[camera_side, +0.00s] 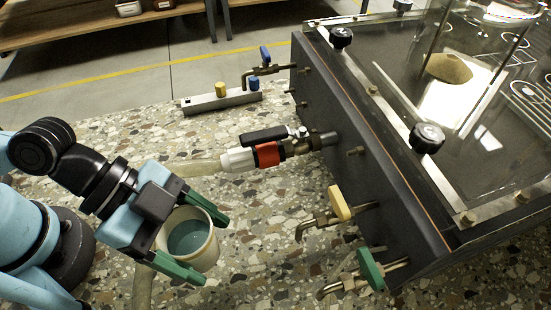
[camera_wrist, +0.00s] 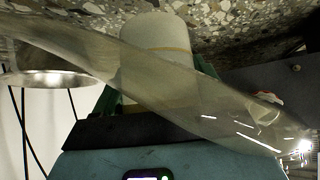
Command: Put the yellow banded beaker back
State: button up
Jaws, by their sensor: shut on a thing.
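My gripper (camera_side: 211,249), with green fingers, is shut on a pale beaker (camera_side: 205,256) in the side view. The beaker is close to upright, its open top showing blue-green liquid (camera_side: 187,237). It is over the speckled surface, left of the yellow-handled tap (camera_side: 340,203); whether its base touches the surface, I cannot tell. In the wrist view the beaker (camera_wrist: 155,32) shows a thin yellowish band (camera_wrist: 158,50), and a translucent hose (camera_wrist: 185,92) crosses in front of its lower part.
A grey rack (camera_side: 200,103) with yellow and blue plugs lies at the back. A white and red hose coupling (camera_side: 250,157) joins the dark tank (camera_side: 345,150), its hose running left behind my gripper. A green-handled tap (camera_side: 370,268) and a blue-handled tap (camera_side: 265,55) project from the tank.

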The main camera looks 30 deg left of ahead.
jog(key=shift+s+a+r, duration=0.15)
jog(key=shift+a, duration=0.05)
